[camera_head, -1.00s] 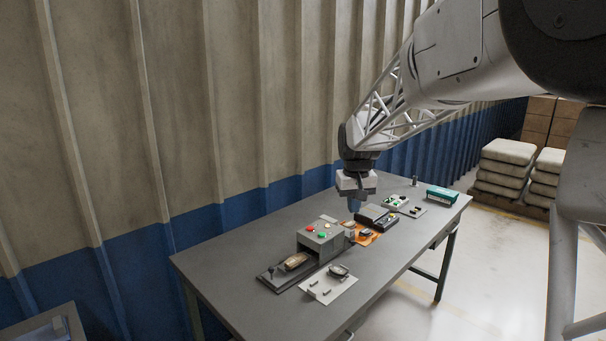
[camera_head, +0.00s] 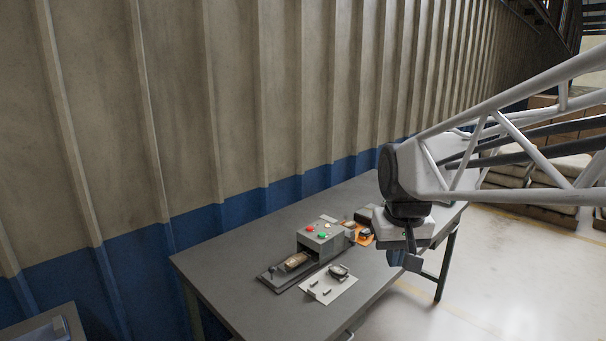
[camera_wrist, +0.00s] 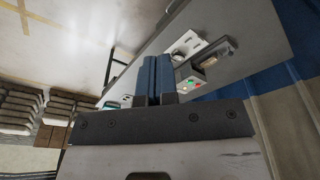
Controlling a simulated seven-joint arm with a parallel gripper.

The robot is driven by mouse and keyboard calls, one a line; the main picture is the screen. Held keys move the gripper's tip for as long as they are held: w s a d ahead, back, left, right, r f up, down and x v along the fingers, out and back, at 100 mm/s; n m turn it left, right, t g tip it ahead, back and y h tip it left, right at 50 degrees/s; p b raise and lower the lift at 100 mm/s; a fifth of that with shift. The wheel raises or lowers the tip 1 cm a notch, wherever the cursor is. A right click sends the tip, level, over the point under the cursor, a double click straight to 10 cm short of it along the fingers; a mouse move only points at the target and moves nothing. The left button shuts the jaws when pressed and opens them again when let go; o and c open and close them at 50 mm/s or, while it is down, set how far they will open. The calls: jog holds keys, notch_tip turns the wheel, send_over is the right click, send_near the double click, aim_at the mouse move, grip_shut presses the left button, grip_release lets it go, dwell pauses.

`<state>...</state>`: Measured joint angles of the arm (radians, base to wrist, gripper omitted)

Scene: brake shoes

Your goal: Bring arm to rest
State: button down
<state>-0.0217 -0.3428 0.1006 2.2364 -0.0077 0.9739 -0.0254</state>
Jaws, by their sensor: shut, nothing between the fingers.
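My gripper (camera_head: 405,261) is in the head view at the right, in front of the table's right front edge and above the floor. It points down, and it looks apart from everything on the table. In the wrist view its two blue fingers (camera_wrist: 153,78) are pressed together with nothing between them. My arm reaches in from the right side of the head view and hides the far right part of the table.
The grey table (camera_head: 225,256) carries a grey box with red and green buttons (camera_head: 321,238), a brown part (camera_head: 294,262) on a dark base, a white plate (camera_head: 322,290) and an orange mat (camera_head: 366,238). Stacked sacks (camera_wrist: 20,108) stand beyond. The corrugated wall (camera_head: 180,120) runs behind.

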jog(key=s+f, duration=0.2)
jog(key=s, duration=0.7)
jog(key=s+d+f, duration=0.1)
jog(key=s+f, duration=0.2)
jog(key=s, duration=0.5)
jog(key=shift+s+d+f+m+t, duration=0.15)
jog(key=shift+s+f+m+t, duration=0.15)
jog(key=shift+s+f+m, duration=0.1)
